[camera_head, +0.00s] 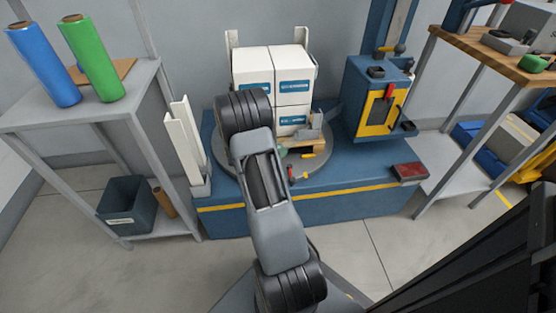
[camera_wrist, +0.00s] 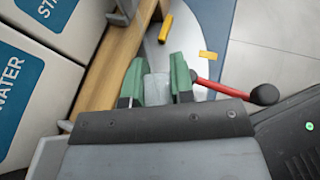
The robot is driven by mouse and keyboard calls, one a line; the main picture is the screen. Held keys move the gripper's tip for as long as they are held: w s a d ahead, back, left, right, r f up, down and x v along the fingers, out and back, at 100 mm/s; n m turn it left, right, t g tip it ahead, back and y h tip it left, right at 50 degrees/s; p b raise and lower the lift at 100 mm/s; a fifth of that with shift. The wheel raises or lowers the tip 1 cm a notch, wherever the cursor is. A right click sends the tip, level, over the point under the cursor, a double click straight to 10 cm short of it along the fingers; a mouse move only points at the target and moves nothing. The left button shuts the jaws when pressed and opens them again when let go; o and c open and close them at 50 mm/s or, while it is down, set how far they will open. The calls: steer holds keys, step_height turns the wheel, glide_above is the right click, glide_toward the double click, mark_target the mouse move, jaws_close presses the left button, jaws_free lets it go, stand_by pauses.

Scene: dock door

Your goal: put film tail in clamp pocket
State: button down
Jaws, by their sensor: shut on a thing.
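My gripper (camera_wrist: 158,82) has green finger pads, shut on a pale translucent strip, the film tail (camera_wrist: 157,88). In the head view my arm hides most of the gripper; a green pad shows beside the turntable. A red lever (camera_wrist: 225,88) with a black knob lies just right of the right pad in the wrist view, and it also shows low on the turntable's front in the head view (camera_head: 292,174). The clamp pocket itself I cannot make out; it may be hidden behind the fingers.
White cartons (camera_head: 268,72) with blue labels stand on a wooden pallet (camera_wrist: 108,62) on the grey turntable (camera_head: 318,162). A blue and yellow machine carriage (camera_head: 378,95) stands to the right. A shelf with film rolls (camera_head: 95,58) is left, a wooden-topped bench (camera_head: 480,47) right.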

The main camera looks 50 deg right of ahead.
steer(key=shift+w+d+f, duration=0.1)
steer(key=shift+w+f, duration=0.1)
steer(key=shift+f, duration=0.1)
steer(key=shift+w+d+f+b, duration=0.15)
steer(key=shift+f+b, duration=0.45)
steer(key=shift+f, duration=0.3)
steer(key=shift+w+a+f+b, duration=0.15)
steer(key=shift+f+b, duration=0.45)
steer(key=shift+f, duration=0.3)
steer(key=shift+d+f, duration=0.1)
steer(key=shift+f, duration=0.15)
steer(key=c, duration=1)
jaws_free()
